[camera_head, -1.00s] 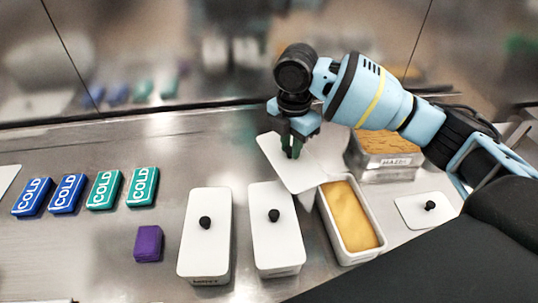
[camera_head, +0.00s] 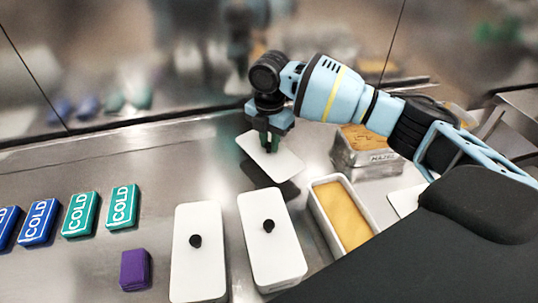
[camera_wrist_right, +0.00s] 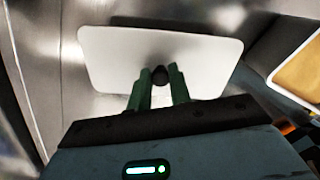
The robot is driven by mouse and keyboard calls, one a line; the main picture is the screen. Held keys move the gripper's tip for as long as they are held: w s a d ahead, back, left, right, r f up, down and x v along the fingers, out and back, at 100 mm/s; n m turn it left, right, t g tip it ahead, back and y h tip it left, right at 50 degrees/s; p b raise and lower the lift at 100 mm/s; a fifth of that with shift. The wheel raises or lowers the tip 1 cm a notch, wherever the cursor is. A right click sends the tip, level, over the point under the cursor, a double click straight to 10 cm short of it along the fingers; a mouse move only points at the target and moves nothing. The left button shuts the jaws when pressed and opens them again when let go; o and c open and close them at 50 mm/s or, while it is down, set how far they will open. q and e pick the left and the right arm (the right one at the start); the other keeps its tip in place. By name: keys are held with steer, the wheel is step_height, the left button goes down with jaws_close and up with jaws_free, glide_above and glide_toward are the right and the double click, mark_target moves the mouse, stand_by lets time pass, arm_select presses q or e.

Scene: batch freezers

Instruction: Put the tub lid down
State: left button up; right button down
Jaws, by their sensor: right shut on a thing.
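A white tub lid (camera_head: 286,165) with a dark knob hangs from my right gripper (camera_head: 269,144), tilted in the head view, with a shadow on the steel counter below it. In the right wrist view the lid (camera_wrist_right: 205,62) lies across the fingers, and my right gripper (camera_wrist_right: 160,85) is shut on its black knob (camera_wrist_right: 160,74). The lid is behind the lidded tubs and left of the metal box. An open tub (camera_head: 343,213) with yellow-orange filling stands in front and to the right of it. My left gripper is not in view.
Two white lidded tubs (camera_head: 200,265) (camera_head: 272,250) stand at the front middle. A metal box labelled HAZEL (camera_head: 370,160) is at the back right. Blue and green COLD packs (camera_head: 80,214) and a purple block (camera_head: 135,270) are on the left. Counter between packs and lid is clear.

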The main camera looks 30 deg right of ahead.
mark_target(269, 151)
steer(key=shift+f, duration=2.5)
steer(key=shift+f, duration=0.1)
steer(key=c, duration=1.3)
jaws_free()
step_height(269, 151, up, 12)
steer(key=shift+r, duration=0.15)
